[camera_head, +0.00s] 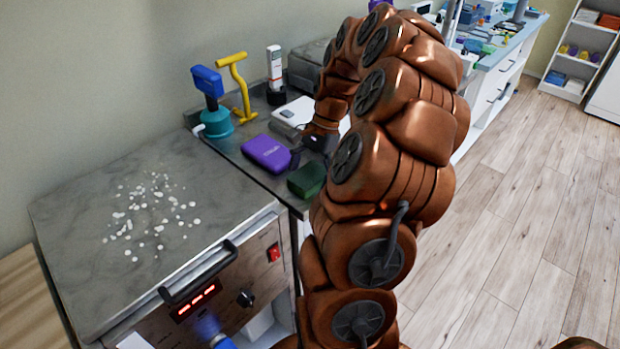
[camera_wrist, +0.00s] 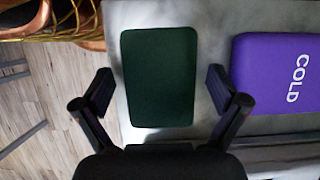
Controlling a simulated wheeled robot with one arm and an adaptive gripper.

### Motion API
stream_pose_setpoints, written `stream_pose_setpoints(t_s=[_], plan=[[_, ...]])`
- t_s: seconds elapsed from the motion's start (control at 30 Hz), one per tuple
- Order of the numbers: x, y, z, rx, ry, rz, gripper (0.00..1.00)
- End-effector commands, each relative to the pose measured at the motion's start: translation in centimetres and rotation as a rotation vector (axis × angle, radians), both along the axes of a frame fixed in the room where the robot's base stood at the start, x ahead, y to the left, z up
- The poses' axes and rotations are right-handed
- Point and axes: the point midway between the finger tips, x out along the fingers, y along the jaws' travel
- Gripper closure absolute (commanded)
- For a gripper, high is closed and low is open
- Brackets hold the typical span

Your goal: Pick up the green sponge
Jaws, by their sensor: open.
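The green sponge (camera_head: 307,179) is a dark green block lying on the grey counter, near its front edge in the head view. In the wrist view the sponge (camera_wrist: 160,76) is a rounded rectangle, upper centre. My gripper (camera_wrist: 160,92) is open, with one finger to each side of the sponge's lower part in the picture. I cannot tell whether the fingers are down at the sponge's height. In the head view my gripper (camera_head: 312,150) is over the counter just behind the sponge, partly hidden by my arm.
A purple cold pack (camera_head: 267,153) lies left of the sponge; it also shows close to the right finger in the wrist view (camera_wrist: 277,74). A teal-and-blue pump (camera_head: 215,122), a yellow-handled tool (camera_head: 240,90) and a white scale (camera_head: 293,113) stand behind. A metal-topped unit (camera_head: 95,195) is at left.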

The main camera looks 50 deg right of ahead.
Motion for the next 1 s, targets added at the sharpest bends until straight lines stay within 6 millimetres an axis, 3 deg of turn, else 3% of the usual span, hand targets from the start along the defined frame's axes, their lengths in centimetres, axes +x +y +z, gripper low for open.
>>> stream_pose_setpoints(t_s=[0.1, 0.5, 0.83, 1.0], plan=[[0.0, 0.01, 0.01, 0.0, 0.0, 0.0, 0.04], [0.0, 0.01, 0.01, 0.0, 0.0, 0.0, 0.45], [0.0, 0.01, 0.07, 0.0, 0.0, 0.0, 0.45], [0.06, -0.04, 1.0, -0.002, -0.002, -0.001, 0.45]])
